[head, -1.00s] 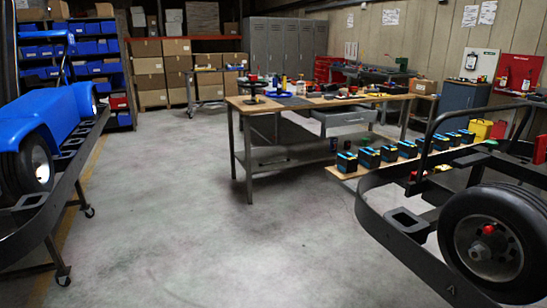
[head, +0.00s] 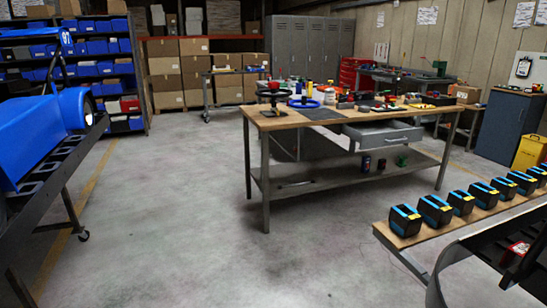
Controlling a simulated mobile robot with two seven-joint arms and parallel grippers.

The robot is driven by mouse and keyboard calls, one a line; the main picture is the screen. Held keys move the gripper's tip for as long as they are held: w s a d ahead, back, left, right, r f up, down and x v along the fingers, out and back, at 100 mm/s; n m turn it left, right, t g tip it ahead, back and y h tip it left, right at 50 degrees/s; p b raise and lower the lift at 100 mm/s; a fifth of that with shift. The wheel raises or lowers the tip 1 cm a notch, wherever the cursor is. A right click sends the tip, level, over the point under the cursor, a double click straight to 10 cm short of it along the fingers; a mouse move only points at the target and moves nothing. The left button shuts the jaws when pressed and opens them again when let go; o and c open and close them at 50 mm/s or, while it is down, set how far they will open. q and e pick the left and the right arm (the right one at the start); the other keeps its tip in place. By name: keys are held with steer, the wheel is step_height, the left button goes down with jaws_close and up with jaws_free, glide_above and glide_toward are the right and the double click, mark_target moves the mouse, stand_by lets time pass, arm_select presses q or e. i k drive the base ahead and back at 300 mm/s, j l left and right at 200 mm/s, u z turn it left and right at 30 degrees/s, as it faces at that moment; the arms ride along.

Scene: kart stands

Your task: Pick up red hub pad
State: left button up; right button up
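A small red piece (head: 273,86) sits at the top of a dark steering wheel on a stand (head: 272,98), at the left end of the wooden workbench (head: 290,120). It may be the red hub pad, but it is too small to be sure. A blue steering wheel (head: 303,103) lies to its right. Several small items, some of them red, crowd the bench top further right. Neither of my grippers is in view.
A drawer (head: 390,136) under the bench stands out. A kart on a stand (head: 50,150) is at left. A board with several black-and-blue batteries (head: 405,220) and a dark kart frame (head: 490,265) are at right. Open floor (head: 220,240) lies before the bench.

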mark_target(272, 84)
steer(key=i+u, duration=0.25)
steer(key=i, duration=1.1)
steer(key=i+l+z, duration=0.3)
steer(key=i, duration=0.25)
steer(key=i+z, duration=0.25)
steer(key=i, duration=0.3)
steer(key=i+l+z, duration=0.1)
steer(key=i+l, duration=0.2)
steer(key=l, duration=0.15)
